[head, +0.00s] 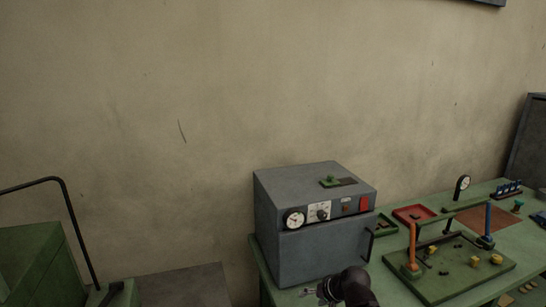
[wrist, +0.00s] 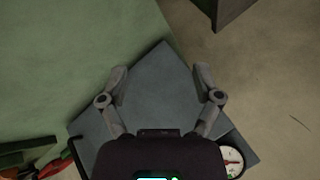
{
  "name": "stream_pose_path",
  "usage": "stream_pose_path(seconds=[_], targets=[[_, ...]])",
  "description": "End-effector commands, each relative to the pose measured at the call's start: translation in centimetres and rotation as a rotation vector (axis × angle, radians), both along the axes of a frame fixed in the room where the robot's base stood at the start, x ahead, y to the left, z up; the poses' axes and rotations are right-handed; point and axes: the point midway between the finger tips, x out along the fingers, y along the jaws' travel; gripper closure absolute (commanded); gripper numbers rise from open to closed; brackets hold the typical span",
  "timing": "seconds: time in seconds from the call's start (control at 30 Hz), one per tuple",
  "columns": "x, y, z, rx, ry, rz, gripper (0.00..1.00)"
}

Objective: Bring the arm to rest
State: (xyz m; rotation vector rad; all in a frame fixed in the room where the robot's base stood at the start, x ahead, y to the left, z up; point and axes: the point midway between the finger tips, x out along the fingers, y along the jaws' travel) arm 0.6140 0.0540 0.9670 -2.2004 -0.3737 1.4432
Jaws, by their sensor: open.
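My gripper (wrist: 160,76) shows in the wrist view with its two fingers spread wide and nothing between them. In the head view my gripper (head: 318,291) is small at the bottom edge, in front of the lower part of a grey oven-like box, beside my dark wrist. In the wrist view the grey box (wrist: 165,85) lies beyond the fingers; whether they touch it I cannot tell. Most of my arm is out of view.
The grey box (head: 294,255) stands on a green bench (head: 388,286). To its right are a red tray (head: 414,214), a green board (head: 445,282) with orange and blue posts, and a small rack (head: 508,190). A green cabinet (head: 32,260) stands at the far left.

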Motion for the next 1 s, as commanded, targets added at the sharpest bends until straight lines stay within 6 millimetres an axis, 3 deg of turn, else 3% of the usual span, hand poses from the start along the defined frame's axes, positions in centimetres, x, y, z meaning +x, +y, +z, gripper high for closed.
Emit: stream_pose_path(seconds=[0.2, 0.43, 1.0], targets=[[-3.8, -1.9, -2.9, -0.262, 0.189, 0.102, 0.18], [-6.7, -4.4, -4.0, -0.473, 0.347, 0.144, 0.18], [-7.6, -5.4, -4.1, -0.545, 0.400, 0.149, 0.18]])
